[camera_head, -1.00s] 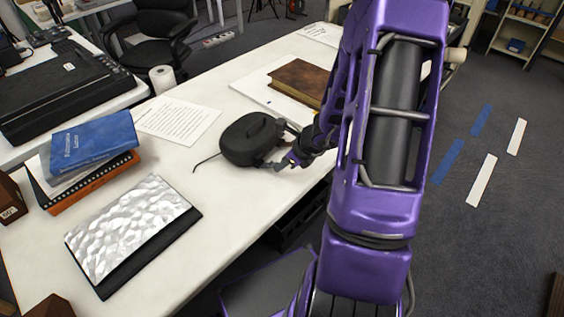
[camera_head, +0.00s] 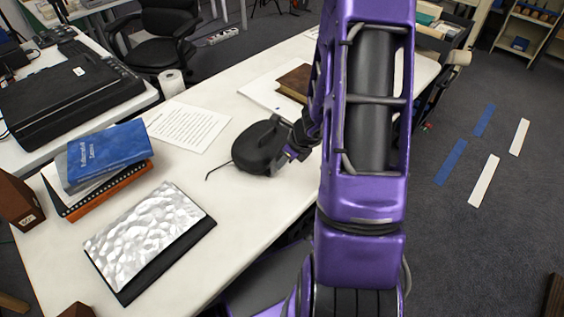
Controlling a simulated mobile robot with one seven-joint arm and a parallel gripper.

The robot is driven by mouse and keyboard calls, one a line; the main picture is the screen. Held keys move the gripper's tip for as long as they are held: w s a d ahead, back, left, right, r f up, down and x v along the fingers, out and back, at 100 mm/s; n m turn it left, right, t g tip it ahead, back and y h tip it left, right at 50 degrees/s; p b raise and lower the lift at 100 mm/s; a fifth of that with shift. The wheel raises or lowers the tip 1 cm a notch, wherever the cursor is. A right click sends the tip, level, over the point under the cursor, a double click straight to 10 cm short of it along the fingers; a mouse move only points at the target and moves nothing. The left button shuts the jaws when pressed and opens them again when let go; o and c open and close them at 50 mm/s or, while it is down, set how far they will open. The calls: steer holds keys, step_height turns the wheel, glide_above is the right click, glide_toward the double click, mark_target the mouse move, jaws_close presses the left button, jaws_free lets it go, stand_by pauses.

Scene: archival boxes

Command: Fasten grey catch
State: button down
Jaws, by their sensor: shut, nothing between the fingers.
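A black rounded case (camera_head: 257,148) lies on the white table, with a thin dark cord or strap trailing from its left side. No grey catch can be made out; the side of the case facing my arm is partly hidden by my gripper. My gripper (camera_head: 277,165) is at the right side of the case, very close to it or touching it; I cannot tell which. Its fingers are small and dark here, and they are shut with nothing between them. My purple arm covers the table to the right of the case.
A brown book (camera_head: 294,80) lies behind my gripper. Printed paper (camera_head: 189,126) lies left of the case. A blue book (camera_head: 108,150) tops a stack farther left, and a silver textured panel (camera_head: 145,235) lies in front. Bare white table (camera_head: 225,220) separates panel and case.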

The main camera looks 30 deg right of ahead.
steer(key=shift+r, duration=0.1)
steer(key=shift+s+r+p, duration=0.1)
steer(key=shift+r+p, duration=0.4)
steer(key=shift+r, duration=0.2)
